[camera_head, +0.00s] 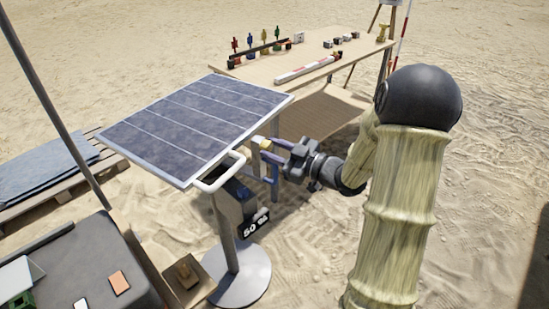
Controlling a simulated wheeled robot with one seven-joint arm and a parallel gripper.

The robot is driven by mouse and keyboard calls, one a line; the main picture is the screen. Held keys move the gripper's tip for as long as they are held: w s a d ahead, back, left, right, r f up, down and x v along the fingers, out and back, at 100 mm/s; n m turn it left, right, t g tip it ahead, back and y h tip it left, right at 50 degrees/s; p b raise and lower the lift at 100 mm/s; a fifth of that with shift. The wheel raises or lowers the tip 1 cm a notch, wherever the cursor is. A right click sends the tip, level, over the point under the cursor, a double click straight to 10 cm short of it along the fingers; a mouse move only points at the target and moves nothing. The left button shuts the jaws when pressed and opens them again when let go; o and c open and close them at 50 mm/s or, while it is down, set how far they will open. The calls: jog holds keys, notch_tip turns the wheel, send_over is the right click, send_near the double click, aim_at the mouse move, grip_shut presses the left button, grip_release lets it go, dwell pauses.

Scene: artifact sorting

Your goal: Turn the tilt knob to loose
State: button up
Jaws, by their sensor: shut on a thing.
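The tilted solar panel (190,122) stands on a grey post over a round base (240,280). A white loop handle (207,186) juts from its near edge. A small yellowish part, which looks like the tilt knob (257,143), shows just under the panel's right edge. My gripper (264,151) reaches in from the right and is shut on this knob, its fingers partly covering it. The knob's markings and turn position are too small to read.
A dark box with a "50" label (256,223) hangs by the post. A wooden table (345,58) with small figures and a striped bar stands behind. Sand at right is open.

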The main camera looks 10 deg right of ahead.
jog(key=n+b, duration=0.3)
jog(key=b, duration=0.1)
jog(key=shift+f+n, duration=0.35)
jog(key=shift+n, duration=0.05)
jog(key=n+b, duration=0.4)
jog(key=b, duration=0.2)
jog(key=shift+n, duration=0.3)
jog(key=n+b, duration=0.2)
jog(key=b, duration=0.1)
jog(key=shift+r+n+b, duration=0.25)
jog(key=shift+n+b, duration=0.65)
jog(key=shift+b, duration=0.1)
jog(key=o, duration=1)
jog(key=shift+c, duration=0.2)
jog(key=shift+p, duration=0.35)
